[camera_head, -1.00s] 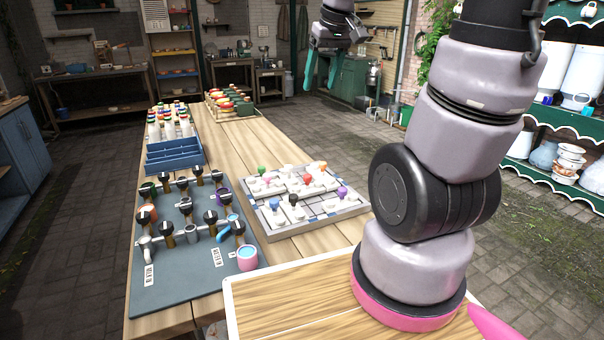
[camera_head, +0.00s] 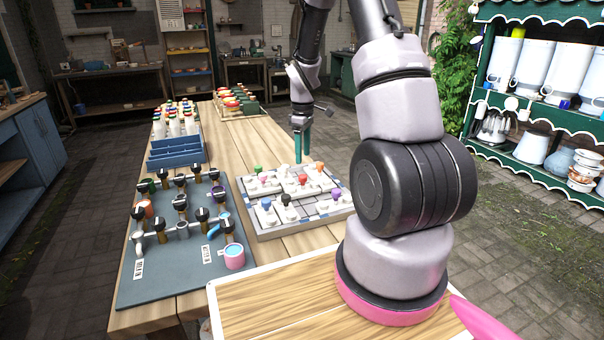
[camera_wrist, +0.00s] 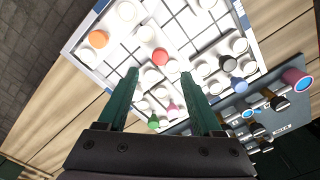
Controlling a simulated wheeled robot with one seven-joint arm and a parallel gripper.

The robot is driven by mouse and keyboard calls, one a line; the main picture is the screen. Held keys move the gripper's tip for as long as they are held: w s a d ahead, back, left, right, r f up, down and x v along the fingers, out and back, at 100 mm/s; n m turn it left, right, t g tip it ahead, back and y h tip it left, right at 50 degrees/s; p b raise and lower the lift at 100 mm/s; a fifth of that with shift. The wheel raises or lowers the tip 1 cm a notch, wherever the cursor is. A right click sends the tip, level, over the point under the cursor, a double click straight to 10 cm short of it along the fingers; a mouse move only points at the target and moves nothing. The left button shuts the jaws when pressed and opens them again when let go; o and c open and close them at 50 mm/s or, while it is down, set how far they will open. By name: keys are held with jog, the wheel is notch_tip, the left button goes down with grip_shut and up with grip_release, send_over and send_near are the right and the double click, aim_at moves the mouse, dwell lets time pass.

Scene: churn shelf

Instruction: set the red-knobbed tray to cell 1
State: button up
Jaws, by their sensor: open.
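The puzzle board (camera_head: 262,234) is a light grid frame holding white trays with coloured knobs. The red-knobbed tray's red knob (camera_head: 303,179) is near the middle of the board; the knob also shows in the wrist view (camera_wrist: 160,56). My gripper (camera_head: 302,160) is above the far part of the board, pointing down, with teal fingers. In the wrist view my gripper (camera_wrist: 159,74) is open and empty, and the red knob appears just beyond the gap between the fingertips, apart from them. I cannot read any cell numbers.
Other trays carry orange (camera_wrist: 99,39), green (camera_wrist: 153,122), blue (camera_wrist: 240,86) and black (camera_wrist: 227,62) knobs close around. A grey pad of black-handled valves (camera_head: 160,285) lies left of the board. Blue bins (camera_head: 176,153) and bottles stand behind.

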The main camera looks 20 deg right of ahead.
aim_at(302, 176)
notch_tip(302, 176, down, 8)
jog(key=shift+r, duration=0.15)
grip_shut()
jog(key=shift+a, duration=0.1)
dwell(1.5)
